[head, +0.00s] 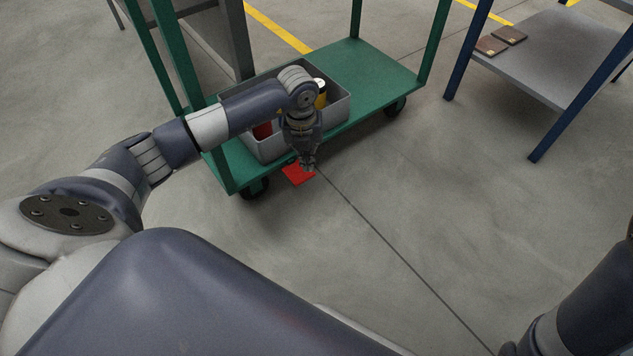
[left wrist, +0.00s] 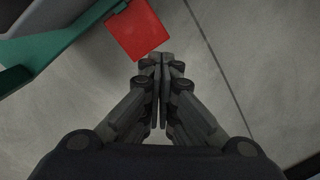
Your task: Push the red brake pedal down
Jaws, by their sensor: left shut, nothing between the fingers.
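The red brake pedal (head: 297,174) is a flat red plate that sticks out from the lower front edge of the green cart (head: 375,60). In the left wrist view the pedal (left wrist: 136,29) shows at the top, joined to the green frame. My left gripper (head: 308,166) is shut and empty, pointing down, above or beside the pedal and covering part of it in the head view. In the left wrist view the closed fingertips (left wrist: 156,60) are just past the pedal's lower right corner. I cannot tell whether they touch. My right gripper is not in view.
A grey bin (head: 270,149) on the cart's deck holds a yellow item (head: 321,94) and a red item (head: 262,130). A caster (head: 254,188) stands left of the pedal. A blue-legged table (head: 548,55) with brown blocks is at the right. The floor in front is clear.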

